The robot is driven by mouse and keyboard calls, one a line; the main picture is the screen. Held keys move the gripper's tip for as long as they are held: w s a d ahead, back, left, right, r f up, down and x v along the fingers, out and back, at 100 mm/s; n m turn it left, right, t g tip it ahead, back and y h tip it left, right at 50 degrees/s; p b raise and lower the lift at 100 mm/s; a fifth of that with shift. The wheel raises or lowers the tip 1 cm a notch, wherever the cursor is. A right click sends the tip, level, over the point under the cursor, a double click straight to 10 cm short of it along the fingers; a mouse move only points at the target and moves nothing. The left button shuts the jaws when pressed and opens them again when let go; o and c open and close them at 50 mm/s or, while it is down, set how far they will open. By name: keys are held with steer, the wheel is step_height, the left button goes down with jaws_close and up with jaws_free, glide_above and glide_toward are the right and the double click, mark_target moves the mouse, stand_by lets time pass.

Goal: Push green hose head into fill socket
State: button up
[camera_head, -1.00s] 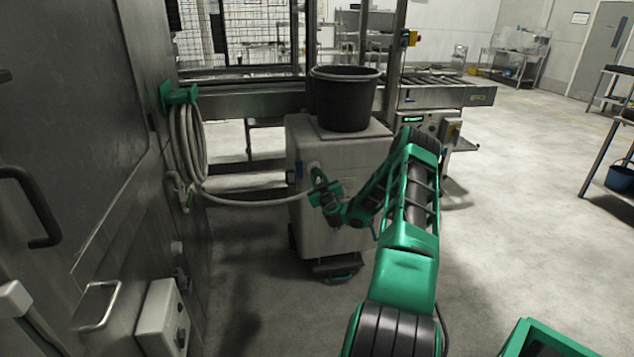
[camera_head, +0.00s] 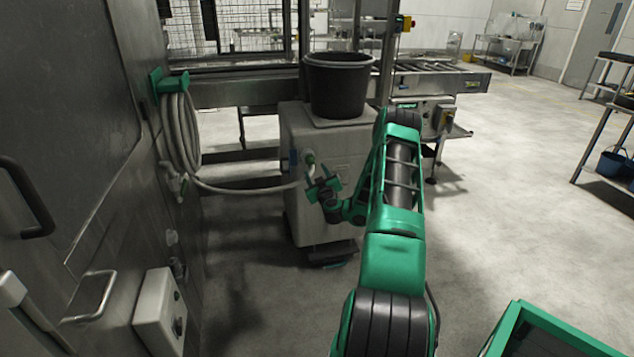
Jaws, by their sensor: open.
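The green hose head (camera_head: 309,157) is at the front face of the pale cabinet (camera_head: 340,215), on the end of the grey hose (camera_head: 245,190). It appears to sit at the fill socket, which it hides; how deep it is seated I cannot tell. The hose bends up to it from below. My gripper (camera_head: 318,187) is open, just below and slightly right of the hose head, in front of the cabinet. It looks empty and apart from the head, though small in view.
The hose coil (camera_head: 178,135) hangs from a green bracket (camera_head: 170,82) on the steel machine wall at left. A black bucket (camera_head: 338,88) stands on the cabinet. A green-rimmed crate (camera_head: 515,325) is at lower right. The floor to the right is open.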

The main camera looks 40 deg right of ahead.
steer(key=v, duration=0.5)
stand_by(0.5)
